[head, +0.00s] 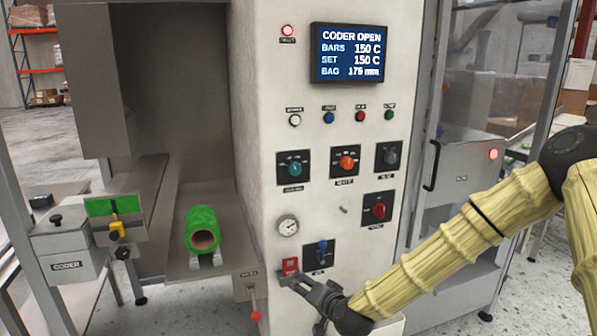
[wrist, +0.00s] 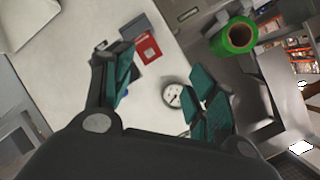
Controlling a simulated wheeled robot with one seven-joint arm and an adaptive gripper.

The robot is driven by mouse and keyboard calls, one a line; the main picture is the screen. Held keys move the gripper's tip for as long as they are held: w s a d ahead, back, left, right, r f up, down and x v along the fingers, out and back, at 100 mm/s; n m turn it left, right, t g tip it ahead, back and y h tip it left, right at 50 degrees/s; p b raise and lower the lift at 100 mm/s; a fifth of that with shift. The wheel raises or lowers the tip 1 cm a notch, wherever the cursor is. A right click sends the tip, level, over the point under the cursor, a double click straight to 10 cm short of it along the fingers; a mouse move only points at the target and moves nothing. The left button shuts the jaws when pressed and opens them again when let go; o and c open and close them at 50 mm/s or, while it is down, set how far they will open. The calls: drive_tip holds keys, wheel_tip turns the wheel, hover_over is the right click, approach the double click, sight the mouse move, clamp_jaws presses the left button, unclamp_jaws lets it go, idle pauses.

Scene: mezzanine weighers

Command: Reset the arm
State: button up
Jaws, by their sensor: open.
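My arm in a pale yellow sleeve reaches in from the right in the head view. My gripper (head: 305,284) is low in front of the white control panel (head: 262,170), near a red switch block (head: 290,265). In the wrist view my gripper (wrist: 165,78) has its two teal-padded fingers spread apart with nothing between them. The red block (wrist: 148,48) and a round gauge (wrist: 172,95) show beyond the fingers. I cannot tell whether a finger touches the panel.
The screen (head: 349,53) reads "CODER OPEN", bars 150 C, set 150 C. Several knobs and a blue-handled switch (head: 322,252) sit on the panel. A green film roll (head: 203,230) and the coder box (head: 68,250) are at left. A red-knobbed lever (head: 255,315) hangs below.

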drive_tip(key=s+d+f+n+g+h, duration=0.1)
drive_tip(key=s+d+f+g, duration=0.25)
drive_tip(key=s+f, duration=0.85)
drive_tip(key=s+d+f+n+g+h, duration=0.1)
drive_tip(key=s+d+f+n+g, duration=0.2)
drive_tip(key=s+f, duration=0.9)
drive_tip(key=s+d+f+g+h, duration=0.1)
drive_tip(key=s+d+f, duration=0.1)
drive_tip(key=s+d, duration=0.2)
drive_tip(key=s+d+f+g+h, duration=0.1)
drive_tip(key=s+d, duration=0.4)
drive_tip(key=s, duration=0.6)
drive_tip(key=s+d+f+g+h, duration=0.1)
drive_tip(key=s+d+f+g, duration=0.2)
drive_tip(key=s, duration=0.4)
drive_tip(key=shift+s+d+f+h, duration=0.2)
drive_tip(key=shift+d+f+h, duration=0.2)
drive_tip(key=shift+d+f, duration=0.4)
